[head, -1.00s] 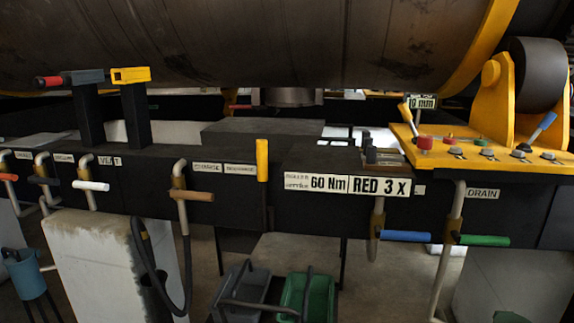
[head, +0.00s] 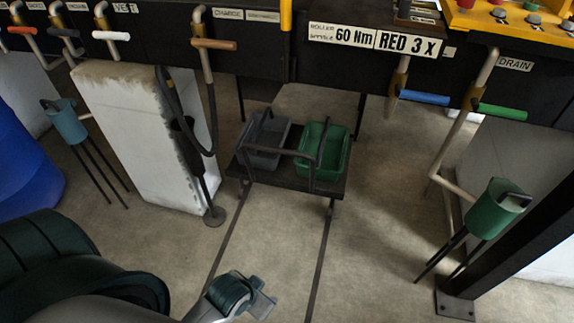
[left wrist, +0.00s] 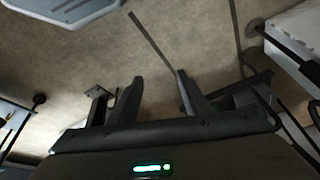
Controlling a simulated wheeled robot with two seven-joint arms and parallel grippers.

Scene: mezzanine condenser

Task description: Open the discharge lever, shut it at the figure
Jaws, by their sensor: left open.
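A yellow lever (head: 286,15) hangs at the top edge of the head view, cut off above. Beside it on the dark beam is a small label (head: 263,16), too small to read clearly now. A sign (head: 385,40) right of it reads "60 Nm" and "RED 3 X". My left gripper (head: 261,298) is low at the bottom of the head view, over the floor and well apart from the lever. In the left wrist view its two fingers (left wrist: 158,92) are spread with nothing between them. My right gripper is not in view.
A low trolley with a grey bin (head: 263,138) and a green bin (head: 322,150) stands on rails under the beam. A brown-handled valve (head: 213,44) and a blue-handled one (head: 424,97) flank it. A green bucket (head: 492,212) stands right. The floor between is clear.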

